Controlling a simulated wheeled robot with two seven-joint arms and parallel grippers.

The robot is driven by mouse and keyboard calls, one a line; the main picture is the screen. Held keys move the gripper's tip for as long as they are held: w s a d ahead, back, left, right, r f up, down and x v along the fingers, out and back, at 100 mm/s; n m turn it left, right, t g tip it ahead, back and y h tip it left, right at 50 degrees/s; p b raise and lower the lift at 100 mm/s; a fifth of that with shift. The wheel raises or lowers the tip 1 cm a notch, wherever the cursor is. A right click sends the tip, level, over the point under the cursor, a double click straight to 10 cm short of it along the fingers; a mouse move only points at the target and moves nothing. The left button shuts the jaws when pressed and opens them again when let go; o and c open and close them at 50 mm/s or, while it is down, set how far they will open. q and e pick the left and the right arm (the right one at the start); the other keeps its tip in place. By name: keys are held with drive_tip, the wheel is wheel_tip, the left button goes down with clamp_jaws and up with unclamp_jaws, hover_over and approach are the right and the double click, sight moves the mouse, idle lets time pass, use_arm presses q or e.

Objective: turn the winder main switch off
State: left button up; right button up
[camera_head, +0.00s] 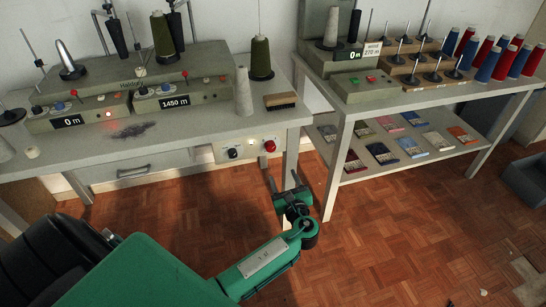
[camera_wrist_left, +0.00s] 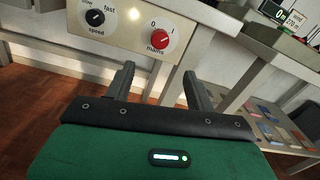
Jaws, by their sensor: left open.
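The main switch is a red round knob (camera_head: 269,146) on a pale panel under the front edge of the left bench. In the left wrist view the knob (camera_wrist_left: 158,39) is labelled "mains", with 0 on its left and 1 on its right. I cannot tell clearly which mark its pointer faces. My left gripper (camera_head: 283,182) is open and empty, below and in front of the panel. In the left wrist view its two fingers (camera_wrist_left: 158,76) point toward the panel, one either side below the knob, apart from it. My right gripper is not in view.
A black speed knob (camera_wrist_left: 95,18) sits left of the red one. The winder (camera_head: 150,72) on the left bench has a lit red lamp and displays reading 0 m and 1450 m. The right bench's leg (camera_head: 337,165) stands just right of my gripper. The floor in front is clear.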

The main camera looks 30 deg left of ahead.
sight(271, 149)
use_arm(q)
drive_tip(key=x, duration=1.3)
drive_tip(key=shift+w+b, duration=0.1)
drive_tip(key=shift+b, duration=0.25)
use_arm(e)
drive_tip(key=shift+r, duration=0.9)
use_arm(q)
drive_tip(key=c, duration=1)
